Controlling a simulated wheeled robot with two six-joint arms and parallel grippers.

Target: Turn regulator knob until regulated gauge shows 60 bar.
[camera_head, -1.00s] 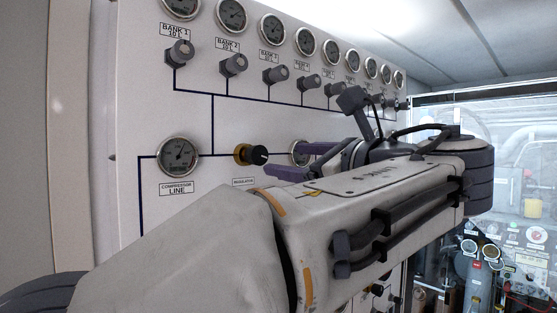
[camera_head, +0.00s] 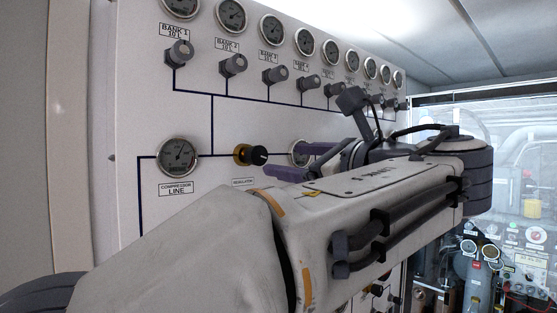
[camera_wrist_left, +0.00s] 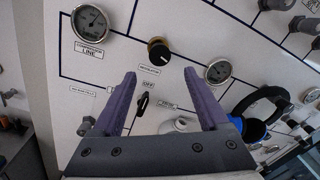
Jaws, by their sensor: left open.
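The regulator knob (camera_head: 258,155) is black with a brass collar and sits on the white panel, above its REGULATOR label. It also shows in the left wrist view (camera_wrist_left: 159,51), beyond the fingertips. The regulated gauge (camera_head: 298,152) is partly hidden behind my left gripper in the head view. In the wrist view a round gauge (camera_wrist_left: 218,71) shows right of the knob, its reading too small to tell. My left gripper (camera_head: 290,160) is open and empty, its purple fingers apart from the knob; in the wrist view they (camera_wrist_left: 160,75) point toward the panel. My right gripper is not in view.
The compressor line gauge (camera_head: 178,156) is left of the knob. A row of bank valves (camera_head: 234,66) and gauges runs above.

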